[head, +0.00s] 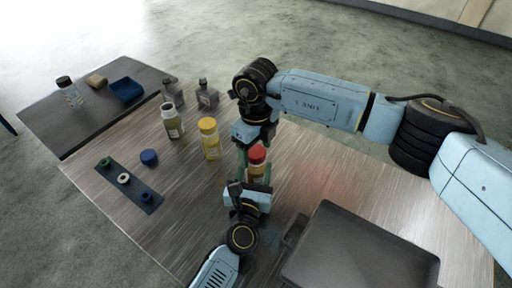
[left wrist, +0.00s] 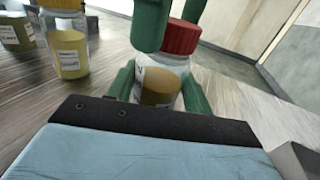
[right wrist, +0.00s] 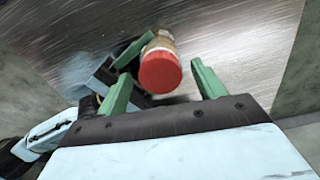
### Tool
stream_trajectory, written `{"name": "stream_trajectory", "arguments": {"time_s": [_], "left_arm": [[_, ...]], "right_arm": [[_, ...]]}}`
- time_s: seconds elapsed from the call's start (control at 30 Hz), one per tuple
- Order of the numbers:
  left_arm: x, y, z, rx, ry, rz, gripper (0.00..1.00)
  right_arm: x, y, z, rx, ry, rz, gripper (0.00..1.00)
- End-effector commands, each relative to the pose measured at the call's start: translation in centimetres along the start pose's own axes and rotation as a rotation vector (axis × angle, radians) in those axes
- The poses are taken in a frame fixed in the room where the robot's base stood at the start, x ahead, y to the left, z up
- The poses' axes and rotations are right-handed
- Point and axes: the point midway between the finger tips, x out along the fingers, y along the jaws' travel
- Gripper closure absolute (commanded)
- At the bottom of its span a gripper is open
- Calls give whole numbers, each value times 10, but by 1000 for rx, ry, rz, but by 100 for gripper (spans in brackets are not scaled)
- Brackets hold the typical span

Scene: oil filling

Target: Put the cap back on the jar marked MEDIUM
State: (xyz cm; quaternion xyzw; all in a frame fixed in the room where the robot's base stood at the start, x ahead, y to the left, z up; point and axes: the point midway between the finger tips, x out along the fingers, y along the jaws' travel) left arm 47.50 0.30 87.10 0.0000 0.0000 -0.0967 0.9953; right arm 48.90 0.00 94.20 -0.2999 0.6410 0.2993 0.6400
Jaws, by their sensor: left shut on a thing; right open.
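A clear jar with amber-brown contents (left wrist: 158,86) stands upright with a red cap (left wrist: 181,37) on its top. In the head view the red cap (head: 257,153) shows between my two grippers. My left gripper (left wrist: 160,90) is shut around the jar's body, one green finger on each side. My right gripper (right wrist: 165,85) is open above, its fingers apart on either side of the red cap (right wrist: 160,72) with gaps. The jar's label is partly covered and I cannot read it. Whether the cap is fully seated I cannot tell.
A yellow-capped jar (head: 210,140) and an uncapped jar (head: 173,122) stand to the left. Grey bottles (head: 207,94) are behind. A dark strip (head: 133,186) holds small rings; a blue cap (head: 149,157) lies beside it. A grey box (head: 360,250) fills the front right.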

Motion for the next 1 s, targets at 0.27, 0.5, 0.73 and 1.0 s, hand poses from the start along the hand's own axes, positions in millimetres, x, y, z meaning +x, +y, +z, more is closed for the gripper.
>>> {"name": "stream_trajectory", "arguments": {"time_s": [0.27,0.5,0.73,1.0], "left_arm": [[0,0,0,0,0,0,100],[0,0,0,0,0,0,100],[0,0,0,0,0,0,100],[0,0,0,0,0,0,100]], "right_arm": [[-46,-1,1,-1,-5,-3,31],[-94,0,0,0,-3,-2,31],[-117,0,0,0,-2,0,31],[-119,0,0,0,-1,0,31]]}}
